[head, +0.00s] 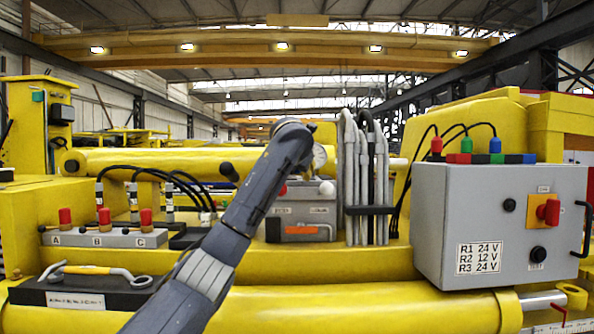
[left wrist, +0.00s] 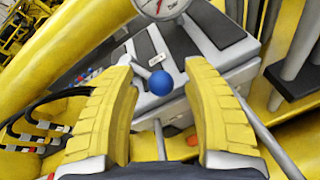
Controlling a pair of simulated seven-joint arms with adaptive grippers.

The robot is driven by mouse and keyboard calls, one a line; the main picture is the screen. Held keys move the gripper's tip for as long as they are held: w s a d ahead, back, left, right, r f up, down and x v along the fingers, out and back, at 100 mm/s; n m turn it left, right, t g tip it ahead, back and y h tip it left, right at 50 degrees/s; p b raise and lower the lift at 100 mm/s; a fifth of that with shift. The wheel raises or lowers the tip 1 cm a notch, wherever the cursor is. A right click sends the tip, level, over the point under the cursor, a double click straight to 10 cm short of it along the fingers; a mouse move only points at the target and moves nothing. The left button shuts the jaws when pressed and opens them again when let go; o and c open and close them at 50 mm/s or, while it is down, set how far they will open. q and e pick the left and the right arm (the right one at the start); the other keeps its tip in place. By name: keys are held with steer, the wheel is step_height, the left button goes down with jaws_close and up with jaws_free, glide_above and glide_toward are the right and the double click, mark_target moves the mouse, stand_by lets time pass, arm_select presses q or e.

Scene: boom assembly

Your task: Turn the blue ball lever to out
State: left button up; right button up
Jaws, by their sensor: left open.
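The blue ball lever (left wrist: 161,82) shows in the left wrist view, its ball standing in front of a grey valve block with dark panels (left wrist: 205,28). My left gripper (left wrist: 160,70) is open, its two yellow fingers on either side of the ball in the picture; I see no contact. Whether the ball is at fingertip depth I cannot tell. In the head view my left arm reaches up from the bottom and hides the blue ball and the gripper. The grey valve block (head: 301,213) is partly visible behind it. My right gripper is not in view.
A pressure gauge (left wrist: 160,6) sits just above the lever. Grey upright pipes (head: 365,180) stand right of the block. A white ball (head: 327,187) and a red ball (head: 283,190) are close by. A grey control box (head: 480,215) stands at the right.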

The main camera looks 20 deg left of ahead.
arm_select(q)
jaws_close()
stand_by(0.4)
steer(key=shift+w+d+r+n+y, duration=0.1)
steer(key=shift+w+d+n+y, duration=0.2)
steer(key=shift+n+y, duration=0.3)
jaws_free()
steer(key=v, duration=1.2)
